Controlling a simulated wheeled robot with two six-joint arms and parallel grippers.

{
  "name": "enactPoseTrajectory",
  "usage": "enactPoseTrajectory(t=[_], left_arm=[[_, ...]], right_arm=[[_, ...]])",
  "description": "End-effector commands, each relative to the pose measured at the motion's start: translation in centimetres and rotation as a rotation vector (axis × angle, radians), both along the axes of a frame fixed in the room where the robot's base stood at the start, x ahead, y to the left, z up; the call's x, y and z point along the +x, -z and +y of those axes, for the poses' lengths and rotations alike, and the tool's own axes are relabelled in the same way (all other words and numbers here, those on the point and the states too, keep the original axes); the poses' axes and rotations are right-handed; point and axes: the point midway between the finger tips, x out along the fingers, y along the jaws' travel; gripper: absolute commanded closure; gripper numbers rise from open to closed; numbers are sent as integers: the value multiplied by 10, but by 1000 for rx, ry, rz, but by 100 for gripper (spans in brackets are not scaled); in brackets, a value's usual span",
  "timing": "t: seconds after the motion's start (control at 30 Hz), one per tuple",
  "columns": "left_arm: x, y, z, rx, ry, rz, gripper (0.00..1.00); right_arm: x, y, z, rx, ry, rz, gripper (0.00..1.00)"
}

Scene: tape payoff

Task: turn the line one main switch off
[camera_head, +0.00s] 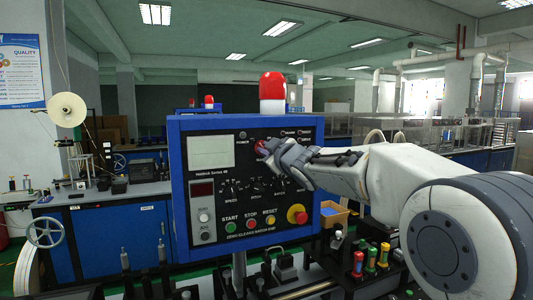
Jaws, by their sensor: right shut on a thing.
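The blue control box (181,200) stands upright in the middle of the head view, with a black front panel. A small red knob (261,147), which looks like the main switch, is at the panel's upper middle. My right gripper (268,150) reaches in from the right and is shut on the red knob. The fingers hide part of the knob and the panel's right side, so I cannot tell which way the knob is turned. My left gripper is not in view.
The panel's lower row has a green start button (230,227), a red stop button (251,223) and a red-and-yellow emergency button (297,214). A red beacon (272,86) tops the box. Several coloured-handled tools (371,259) stand at the lower right. A workbench (120,235) is at left.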

Motion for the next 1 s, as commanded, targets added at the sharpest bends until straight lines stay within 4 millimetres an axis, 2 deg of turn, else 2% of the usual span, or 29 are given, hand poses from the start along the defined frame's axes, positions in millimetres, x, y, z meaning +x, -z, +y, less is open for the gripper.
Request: enactPoseTrajectory(t=[0.3, 0.77, 0.8, 0.83, 0.87, 1.0], left_arm=[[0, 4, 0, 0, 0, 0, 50], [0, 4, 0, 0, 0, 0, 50], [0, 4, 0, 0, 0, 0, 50], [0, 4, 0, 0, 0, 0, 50], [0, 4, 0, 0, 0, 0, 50], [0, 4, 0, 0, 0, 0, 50]], right_arm=[[0, 0, 0, -82, 1, -35, 100], [0, 0, 0, -93, 0, -40, 100], [0, 0, 0, -93, 0, -40, 74], [0, 0, 0, -93, 0, -40, 63], [0, 0, 0, -92, -1, -39, 55], [0, 0, 0, -91, -1, -39, 55]])
